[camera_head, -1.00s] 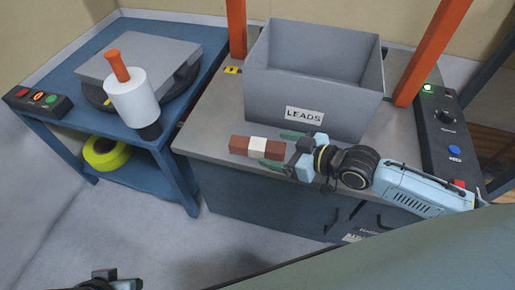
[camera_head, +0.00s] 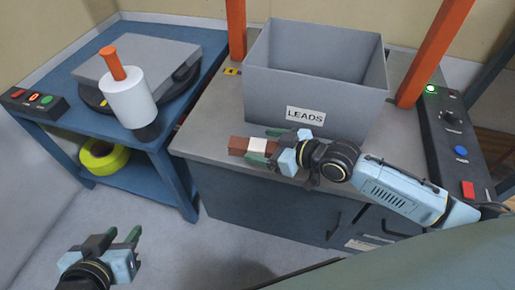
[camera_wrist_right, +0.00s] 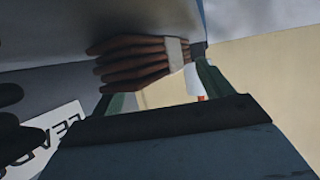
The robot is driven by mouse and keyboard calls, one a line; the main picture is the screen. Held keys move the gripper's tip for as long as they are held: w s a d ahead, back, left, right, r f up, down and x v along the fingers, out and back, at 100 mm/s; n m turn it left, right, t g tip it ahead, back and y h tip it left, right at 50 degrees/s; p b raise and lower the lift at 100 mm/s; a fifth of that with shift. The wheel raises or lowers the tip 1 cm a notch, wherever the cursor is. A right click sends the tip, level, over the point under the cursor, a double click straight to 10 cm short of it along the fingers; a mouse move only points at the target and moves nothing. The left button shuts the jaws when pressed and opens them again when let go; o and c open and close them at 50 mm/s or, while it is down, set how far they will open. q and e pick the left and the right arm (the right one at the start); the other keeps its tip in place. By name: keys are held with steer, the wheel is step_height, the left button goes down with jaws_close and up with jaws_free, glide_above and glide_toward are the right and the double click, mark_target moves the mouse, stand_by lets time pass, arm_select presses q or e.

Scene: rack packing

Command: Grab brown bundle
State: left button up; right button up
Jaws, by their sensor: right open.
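The brown bundle (camera_head: 241,144) with a white band lies on the grey top of the cabinet, in front of the grey bin labelled LEADS (camera_head: 313,75). My right gripper (camera_head: 267,144) is open at the bundle's right end, with one green finger on the far side and one on the near side. My left gripper (camera_head: 120,238) is open and empty above the floor at lower left.
A blue table (camera_head: 60,75) on the left holds a white spool with an orange handle (camera_head: 126,100) and a button box (camera_head: 30,102). A yellow roll (camera_head: 104,157) lies on its lower shelf. Orange posts (camera_head: 421,60) flank the bin. A control panel (camera_head: 455,140) is at right.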

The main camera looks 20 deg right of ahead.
steer(key=c, duration=1.5)
